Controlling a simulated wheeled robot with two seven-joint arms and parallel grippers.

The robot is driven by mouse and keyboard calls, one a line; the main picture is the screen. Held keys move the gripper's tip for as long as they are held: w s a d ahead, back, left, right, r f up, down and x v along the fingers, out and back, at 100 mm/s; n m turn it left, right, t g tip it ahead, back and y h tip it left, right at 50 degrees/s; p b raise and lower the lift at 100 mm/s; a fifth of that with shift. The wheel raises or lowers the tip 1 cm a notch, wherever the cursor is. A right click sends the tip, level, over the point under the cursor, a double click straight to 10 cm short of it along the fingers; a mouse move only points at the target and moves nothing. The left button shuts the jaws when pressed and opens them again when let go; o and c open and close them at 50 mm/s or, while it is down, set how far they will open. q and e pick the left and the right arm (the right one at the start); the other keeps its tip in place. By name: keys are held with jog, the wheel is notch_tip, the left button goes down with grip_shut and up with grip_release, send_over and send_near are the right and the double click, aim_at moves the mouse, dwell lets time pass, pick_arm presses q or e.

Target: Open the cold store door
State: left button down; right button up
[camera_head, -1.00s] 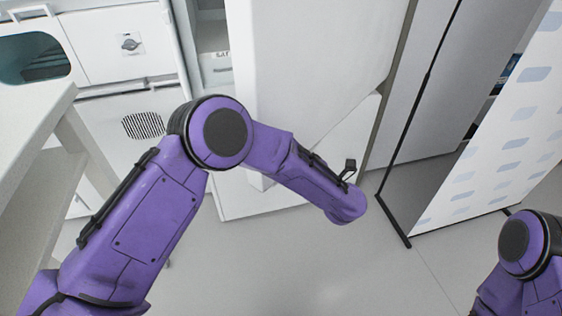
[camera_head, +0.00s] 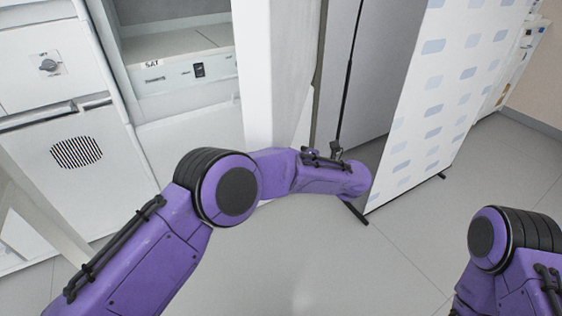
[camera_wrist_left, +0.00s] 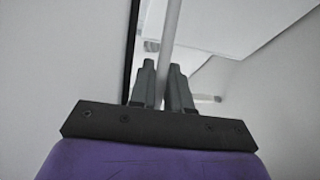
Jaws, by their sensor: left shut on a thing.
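The cold store door (camera_head: 275,75) is a tall white panel, standing open and seen nearly edge-on in the head view. Left of it the white interior (camera_head: 185,75) shows a shelf and a front marked "SAT". My left gripper (camera_wrist_left: 163,80) is shut on a thin light rod, the door handle (camera_wrist_left: 171,35), which runs between its two dark fingers in the left wrist view. My right gripper is out of view; only part of that arm shows.
A white cabinet (camera_head: 55,105) with a knob and round vent stands at left, with a pale bench (camera_head: 40,220) before it. A patterned white panel (camera_head: 440,95) on a dark-footed frame stands right of the door. Grey floor (camera_head: 400,255) is clear between my arms.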

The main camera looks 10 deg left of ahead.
pick_arm(q)
jog(key=c, duration=1.4)
grip_release()
jog(key=shift+d, duration=0.1)
jog(key=shift+c, duration=0.2)
jog(key=shift+s, duration=0.15)
jog(key=shift+d, duration=0.1)
jog(key=b+v, duration=0.2)
jog(key=v, duration=0.8)
jog(key=shift+d, duration=0.15)
jog(key=shift+s+r, duration=0.15)
jog(key=shift+c, duration=0.3)
